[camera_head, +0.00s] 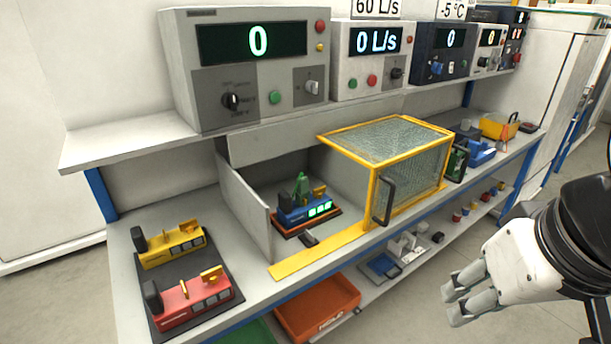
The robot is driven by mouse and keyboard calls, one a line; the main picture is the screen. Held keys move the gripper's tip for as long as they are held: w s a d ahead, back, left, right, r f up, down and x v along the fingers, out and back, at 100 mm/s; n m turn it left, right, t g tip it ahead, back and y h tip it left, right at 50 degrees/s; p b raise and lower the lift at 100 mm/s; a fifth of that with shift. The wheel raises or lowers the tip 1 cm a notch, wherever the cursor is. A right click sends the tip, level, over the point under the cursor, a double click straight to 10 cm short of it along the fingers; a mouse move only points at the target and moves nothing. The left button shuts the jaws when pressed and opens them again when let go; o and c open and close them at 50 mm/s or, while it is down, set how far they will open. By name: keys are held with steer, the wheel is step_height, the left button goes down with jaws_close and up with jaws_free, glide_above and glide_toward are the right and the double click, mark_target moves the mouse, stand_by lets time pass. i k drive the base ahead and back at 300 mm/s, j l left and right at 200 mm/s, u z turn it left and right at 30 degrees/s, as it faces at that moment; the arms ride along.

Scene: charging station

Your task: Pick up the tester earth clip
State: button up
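A small green upright piece (301,185) stands on a blue and red device (305,212) with green-lit squares, inside the open bay on the bench. It may be the tester earth clip, but I cannot tell for sure at this size. A small dark piece (309,239) lies at the device's front edge. My gripper (456,302) is at the lower right, in front of the bench and well apart from the bay. Its grey fingers point left and hold nothing visible. Their overlap hides whether they are open or shut.
A yellow-framed mesh guard (414,180) with a dark handle stands right of the device. Yellow (170,247) and red (192,301) devices sit on a dark mat at left. A shelf of testers (254,70) overhangs the bench. An orange bin (318,305) is below.

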mark_target(303, 189)
steer(key=i+j, duration=0.25)
steer(key=j, duration=0.15)
steer(key=i+j, duration=0.55)
steer(key=j, duration=0.2)
steer(key=i+l+z, duration=0.05)
